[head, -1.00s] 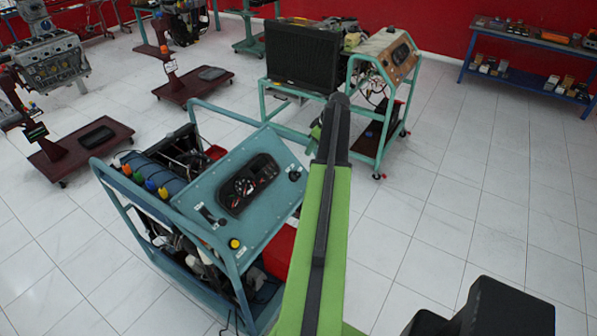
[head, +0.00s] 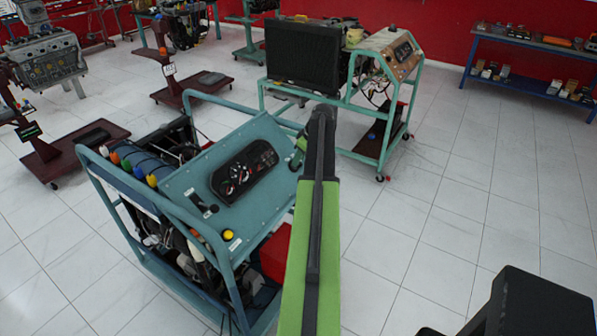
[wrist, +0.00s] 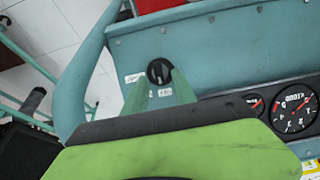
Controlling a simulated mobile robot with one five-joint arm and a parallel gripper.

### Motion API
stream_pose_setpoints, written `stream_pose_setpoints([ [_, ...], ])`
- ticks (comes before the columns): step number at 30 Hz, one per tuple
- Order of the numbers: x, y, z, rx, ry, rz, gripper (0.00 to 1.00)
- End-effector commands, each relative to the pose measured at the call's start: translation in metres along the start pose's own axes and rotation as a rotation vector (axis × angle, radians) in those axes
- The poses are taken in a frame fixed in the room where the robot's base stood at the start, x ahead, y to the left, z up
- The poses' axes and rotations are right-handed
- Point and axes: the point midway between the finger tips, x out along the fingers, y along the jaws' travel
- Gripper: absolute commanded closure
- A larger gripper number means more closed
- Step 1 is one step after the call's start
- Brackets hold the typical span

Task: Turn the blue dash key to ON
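The dash key (wrist: 160,72) is a round black knob on the blue dash panel (head: 185,185), close to the panel's edge in the wrist view. Its raised grip looks roughly in line with my fingers. My gripper (wrist: 160,80) has its two green fingertips apart, one on each side of the knob's lower part. I cannot tell whether they touch it. Small white labels sit around the knob, too small to read for sure. In the head view my gripper (head: 299,154) is at the panel's upper right corner, and the key is hidden there.
The gauge cluster (head: 244,170) lies left of my gripper on the panel. A yellow button (head: 228,235) and a black switch sit lower down. Blue tube rails (head: 190,205) frame the trainer. Another engine stand with a radiator (head: 303,55) stands behind.

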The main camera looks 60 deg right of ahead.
Motion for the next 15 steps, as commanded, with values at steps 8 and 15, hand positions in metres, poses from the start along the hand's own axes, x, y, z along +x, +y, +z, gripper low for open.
stream_pose_setpoints([
  [8,0.0186,0.0000,-0.0003,0.000,0.000,0.000,0.67],
  [15,0.0178,0.0001,-0.0002,0.000,0.000,0.000,0.83],
])
